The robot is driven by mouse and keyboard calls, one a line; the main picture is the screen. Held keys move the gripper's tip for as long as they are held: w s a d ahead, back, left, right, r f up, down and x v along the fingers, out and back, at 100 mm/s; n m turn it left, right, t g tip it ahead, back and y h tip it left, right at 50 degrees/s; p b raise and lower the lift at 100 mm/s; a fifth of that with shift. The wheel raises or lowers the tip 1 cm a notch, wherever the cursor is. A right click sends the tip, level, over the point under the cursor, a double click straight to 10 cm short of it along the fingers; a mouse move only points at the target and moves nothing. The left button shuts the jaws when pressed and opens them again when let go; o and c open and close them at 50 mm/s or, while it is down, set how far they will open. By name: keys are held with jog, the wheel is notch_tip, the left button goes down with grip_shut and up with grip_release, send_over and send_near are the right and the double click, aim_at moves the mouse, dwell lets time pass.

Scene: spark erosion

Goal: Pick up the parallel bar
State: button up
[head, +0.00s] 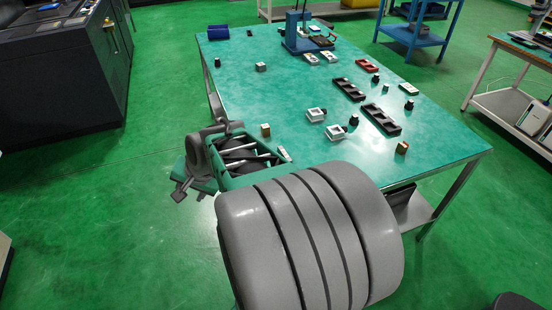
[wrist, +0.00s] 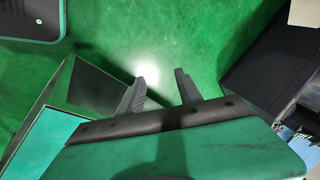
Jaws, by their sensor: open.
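My gripper (head: 183,192) hangs past the near left edge of the green-topped table (head: 280,105) in the head view. In the wrist view its two dark fingers (wrist: 162,82) stand apart, with only green floor between them, so it is open and empty. I cannot tell for sure which piece is the parallel bar. A small pale bar-like piece (head: 284,154) lies on the table near its front edge, just left of my large grey arm link. Part of the near tabletop is hidden behind my arm.
Two dark compartment trays (head: 349,89) (head: 381,119) lie at the table's right. Small blocks (head: 265,130) (head: 402,147) and pale square parts (head: 316,115) (head: 335,132) lie around. A blue press (head: 298,32) stands at the far end. The table's middle left is mostly clear.

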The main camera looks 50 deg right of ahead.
aim_at(286, 155)
jog(key=d+f+m+t+b, duration=0.1)
jog(key=d+f+m, duration=0.1)
jog(key=d+m, duration=0.4)
jog(key=d+f+m+t+h, duration=0.1)
jog(key=d+f+m+t, duration=0.1)
jog(key=d+m, duration=0.4)
jog(key=d+f+m+t+h+b, duration=0.1)
jog(key=d+f+m, duration=0.3)
jog(key=d, duration=0.7)
jog(key=shift+s+f+m+t+b, duration=0.2)
jog(key=shift+s+m+t+b, duration=0.15)
jog(key=shift+m, duration=0.85)
jog(key=s+d+m+h, duration=0.1)
jog(key=s+d+m, duration=0.1)
jog(key=d+m, duration=0.1)
jog(key=s+d+f+m+t+h, duration=0.1)
jog(key=s+d+m, duration=0.2)
jog(key=d, duration=0.1)
jog(key=s+d+m+h, duration=0.2)
jog(key=d+m, duration=0.2)
jog(key=shift+s+f+t+b, duration=0.2)
jog(key=shift+s+t+b, duration=0.15)
jog(key=shift+s+b, duration=0.05)
jog(key=shift+d+m+h, duration=0.25)
jog(key=shift+m+h, duration=0.05)
jog(key=x, duration=0.7)
jog(key=shift+w+f, duration=0.1)
jog(key=shift+f, duration=0.1)
jog(key=shift+c, duration=0.5)
grip_shut()
